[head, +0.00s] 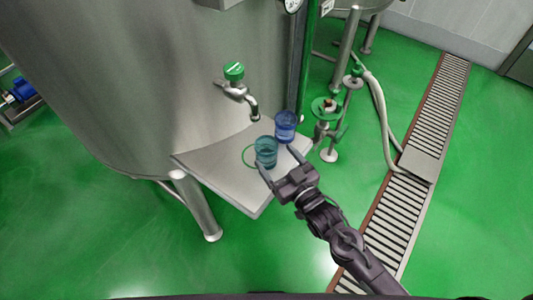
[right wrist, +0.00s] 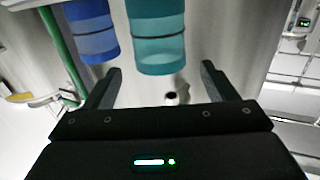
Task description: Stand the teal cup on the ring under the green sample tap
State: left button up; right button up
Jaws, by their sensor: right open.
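The teal cup (head: 266,150) stands upright on the steel shelf. The green ring (head: 245,158) shows at the cup's left side; the cup hides its right part, so I cannot tell how much of the base is over it. The green-handled sample tap (head: 234,72) is on the tank, its spout (head: 255,112) above and slightly left of the cup. My right gripper (head: 276,157) is open at the cup's near side. In the right wrist view the teal cup (right wrist: 156,38) is ahead, between the open fingers' lines (right wrist: 162,70). My left gripper is out of view.
A blue cup (head: 285,127) stands close behind and right of the teal cup on the shelf (head: 215,165). Green valve pipework (head: 325,110) and a pale hose (head: 380,110) are to the right. The shelf's left part is clear.

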aim_at(273, 154)
jog(key=p+x, duration=0.1)
jog(key=x, duration=0.4)
jog(key=shift+w+a+f, duration=0.2)
jog(key=shift+w, duration=0.15)
jog(key=c, duration=1.1)
jog(key=shift+s+d+r, duration=0.1)
jog(key=shift+d, duration=0.05)
